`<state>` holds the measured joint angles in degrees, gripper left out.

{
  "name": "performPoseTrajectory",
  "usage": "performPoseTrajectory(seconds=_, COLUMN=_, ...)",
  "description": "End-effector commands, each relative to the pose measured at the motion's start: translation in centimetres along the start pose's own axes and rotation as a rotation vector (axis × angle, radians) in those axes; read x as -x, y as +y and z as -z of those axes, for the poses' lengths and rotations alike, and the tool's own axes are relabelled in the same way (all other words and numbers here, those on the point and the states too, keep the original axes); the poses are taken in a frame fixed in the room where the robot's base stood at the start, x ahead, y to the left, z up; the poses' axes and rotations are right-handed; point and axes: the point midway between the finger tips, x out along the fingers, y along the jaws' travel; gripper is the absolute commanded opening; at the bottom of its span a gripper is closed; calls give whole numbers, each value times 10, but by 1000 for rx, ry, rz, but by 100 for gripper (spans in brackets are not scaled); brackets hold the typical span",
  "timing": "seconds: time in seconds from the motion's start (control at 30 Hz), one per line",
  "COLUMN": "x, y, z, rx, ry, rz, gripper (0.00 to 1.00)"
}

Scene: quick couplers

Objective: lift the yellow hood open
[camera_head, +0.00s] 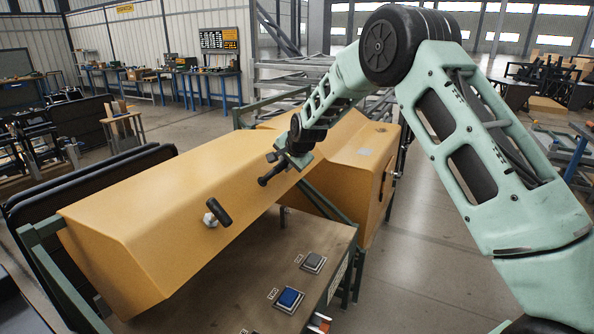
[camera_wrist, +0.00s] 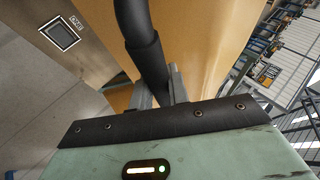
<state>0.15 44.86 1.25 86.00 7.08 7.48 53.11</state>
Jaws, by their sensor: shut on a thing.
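The yellow hood (camera_head: 150,215) is a long angular cover over the bench at the left of the head view. A latch with a black T-shaped knob (camera_head: 217,212) is on its front face. In the head view my gripper (camera_head: 280,163) is at the hood's right end, by a dark bar handle (camera_head: 265,180). In the wrist view the two grey fingers (camera_wrist: 157,88) are shut around the black bar handle (camera_wrist: 143,45), with the yellow surface (camera_wrist: 195,40) behind. I cannot tell how far the hood is raised.
A second yellow housing (camera_head: 350,175) stands right behind my gripper. Open floor (camera_head: 425,250) lies to the right.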

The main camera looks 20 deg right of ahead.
Motion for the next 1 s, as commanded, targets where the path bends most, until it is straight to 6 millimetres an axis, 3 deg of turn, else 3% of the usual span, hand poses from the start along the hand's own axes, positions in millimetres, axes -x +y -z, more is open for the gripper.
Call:
performPoseTrajectory(seconds=0.1, x=4, y=-17, z=3, rx=-1, ry=4, rz=5, gripper=0)
performPoseTrajectory(seconds=0.3, x=5, y=-27, z=4, rx=-2, ry=4, rz=4, gripper=0)
performPoseTrajectory(seconds=0.8, x=4, y=-29, z=4, rx=-3, ry=5, rz=3, gripper=0)
performPoseTrajectory(seconds=0.83, x=4, y=-29, z=4, rx=-3, ry=4, rz=3, gripper=26)
performPoseTrajectory(seconds=0.87, x=4, y=-29, z=4, rx=-3, ry=4, rz=3, gripper=34)
performPoseTrajectory(seconds=0.9, x=4, y=-29, z=4, rx=-2, ry=4, rz=3, gripper=39)
performPoseTrajectory(seconds=1.0, x=4, y=-29, z=4, rx=-2, ry=3, rz=2, gripper=39)
